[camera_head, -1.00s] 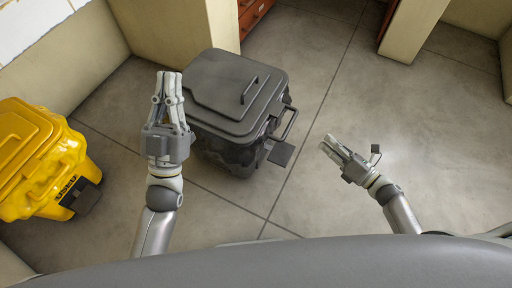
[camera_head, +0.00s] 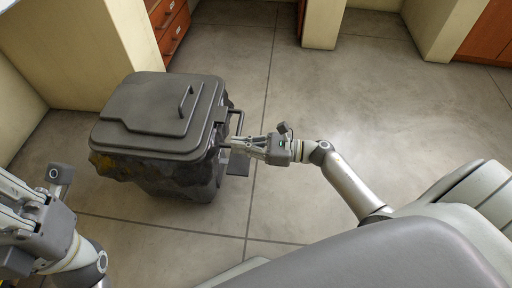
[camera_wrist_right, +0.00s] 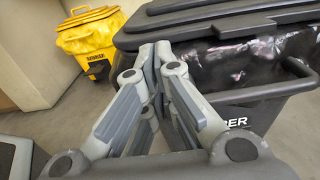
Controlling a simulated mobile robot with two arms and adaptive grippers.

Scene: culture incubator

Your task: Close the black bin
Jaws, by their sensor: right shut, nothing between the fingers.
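The black bin (camera_head: 180,180) stands on the floor left of centre in the head view, a dark bag bulging below its lid. Its grey lid (camera_head: 150,105) lies over the top; I cannot tell whether a small gap remains. The bin's side also shows in the right wrist view (camera_wrist_right: 265,110). My right gripper (camera_head: 228,144) is shut and empty at the bin's right side, by the side handle (camera_head: 240,122); contact is unclear. It also shows in the wrist view (camera_wrist_right: 153,50). My left gripper (camera_head: 20,205) is at the lower left, its fingertips cut off.
A yellow bin (camera_wrist_right: 88,38) stands at the upper left of the wrist view. A beige wall panel (camera_head: 75,50) and red drawers (camera_head: 168,25) are behind the black bin. The grey floor (camera_head: 340,95) to the right is open.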

